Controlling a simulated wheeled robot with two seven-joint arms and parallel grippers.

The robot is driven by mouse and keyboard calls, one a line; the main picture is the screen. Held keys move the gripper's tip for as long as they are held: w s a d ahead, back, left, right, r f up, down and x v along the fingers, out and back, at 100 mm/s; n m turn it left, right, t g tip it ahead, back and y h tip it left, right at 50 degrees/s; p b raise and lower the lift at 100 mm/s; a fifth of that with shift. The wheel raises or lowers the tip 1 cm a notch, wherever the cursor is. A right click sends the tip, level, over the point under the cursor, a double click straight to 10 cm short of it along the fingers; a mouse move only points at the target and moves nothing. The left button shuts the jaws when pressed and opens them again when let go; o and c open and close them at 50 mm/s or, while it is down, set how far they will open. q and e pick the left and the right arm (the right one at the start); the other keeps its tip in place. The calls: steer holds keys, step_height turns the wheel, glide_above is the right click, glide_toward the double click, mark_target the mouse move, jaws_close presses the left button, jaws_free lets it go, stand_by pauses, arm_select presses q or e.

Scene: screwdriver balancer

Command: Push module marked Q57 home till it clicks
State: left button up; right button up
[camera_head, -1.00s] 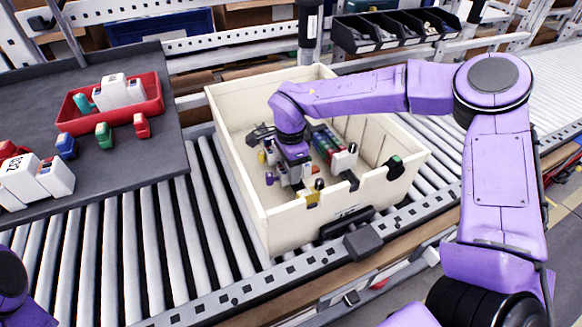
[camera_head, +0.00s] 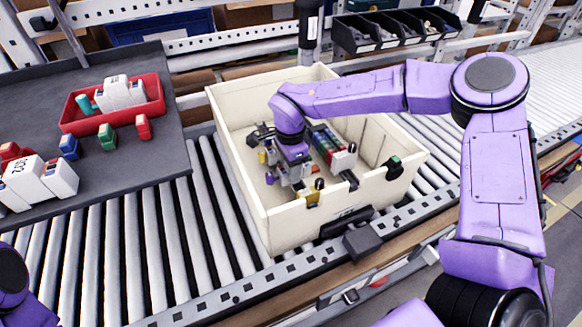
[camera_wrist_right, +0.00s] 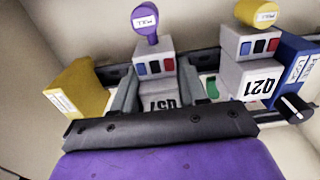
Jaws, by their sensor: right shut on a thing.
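The module marked Q57 (camera_wrist_right: 158,72) is grey-white with blue and red windows, and its label reads upside down in the right wrist view. A purple PULL knob (camera_wrist_right: 145,19) stands out from it. My right gripper (camera_wrist_right: 160,94) is shut on this module, one finger on each side. In the head view my right gripper (camera_head: 296,170) reaches down into the cream bin (camera_head: 247,190), among the modules in it. The module's lower end is hidden, so I cannot tell how deep it sits. My left gripper is out of view.
Beside it stand module Q21 (camera_wrist_right: 248,75) with a yellow knob, a blue lock block (camera_wrist_right: 296,68) with a black lever, and a yellow block (camera_wrist_right: 80,92). The bin's walls surround my right gripper. A red tray (camera_head: 152,107) and loose modules (camera_head: 60,178) lie on the dark table at left.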

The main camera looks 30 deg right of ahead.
steer(key=shift+s+f, duration=0.1)
steer(key=shift+f, duration=0.2)
stand_by(0.4)
stand_by(0.5)
stand_by(0.4)
steer(key=o, duration=1.2)
steer(key=shift+o, duration=0.2)
step_height(320, 180, up, 10)
steer(key=shift+r, duration=0.2)
